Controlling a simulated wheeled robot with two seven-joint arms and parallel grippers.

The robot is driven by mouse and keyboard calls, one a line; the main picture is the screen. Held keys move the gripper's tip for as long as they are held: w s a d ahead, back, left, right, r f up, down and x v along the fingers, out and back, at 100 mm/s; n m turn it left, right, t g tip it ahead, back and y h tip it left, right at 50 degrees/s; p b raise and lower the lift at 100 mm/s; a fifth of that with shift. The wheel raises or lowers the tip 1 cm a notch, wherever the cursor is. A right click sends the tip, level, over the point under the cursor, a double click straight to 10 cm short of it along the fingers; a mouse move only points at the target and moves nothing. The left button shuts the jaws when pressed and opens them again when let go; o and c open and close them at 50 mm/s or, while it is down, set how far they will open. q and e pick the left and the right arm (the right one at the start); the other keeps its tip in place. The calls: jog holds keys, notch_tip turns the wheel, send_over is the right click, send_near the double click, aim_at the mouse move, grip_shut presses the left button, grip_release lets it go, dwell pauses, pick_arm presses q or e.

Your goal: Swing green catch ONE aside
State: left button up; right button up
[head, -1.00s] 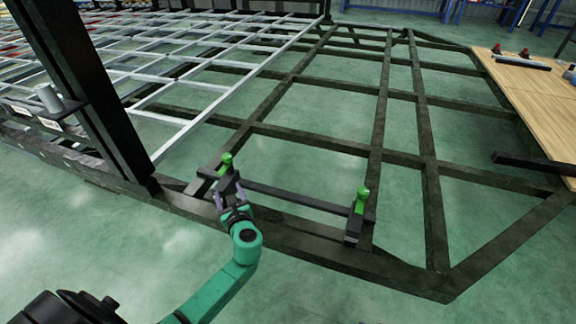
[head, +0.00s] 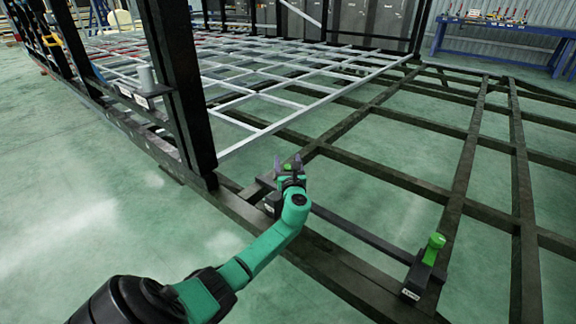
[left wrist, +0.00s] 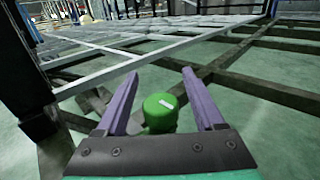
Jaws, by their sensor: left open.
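One green catch (left wrist: 160,110) has a round knob with a single white bar on top. In the left wrist view it stands between the two purple fingers of my left gripper (left wrist: 160,76), near their base. The fingers are open, with a gap visible on its right side. In the head view my left gripper (head: 289,163) covers most of this catch, at the left end of a dark crossbar (head: 362,234). A second green catch (head: 433,248) stands at the bar's right end, on a dark block with a white label. My right gripper is not in view.
A dark steel chassis frame (head: 395,177) spreads to the right, with a light grey grid (head: 262,103) behind it. A thick black post (head: 180,85) rises just left of my gripper. A blue workbench (head: 500,28) stands far back right.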

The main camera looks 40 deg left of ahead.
pick_arm(q)
grip_shut()
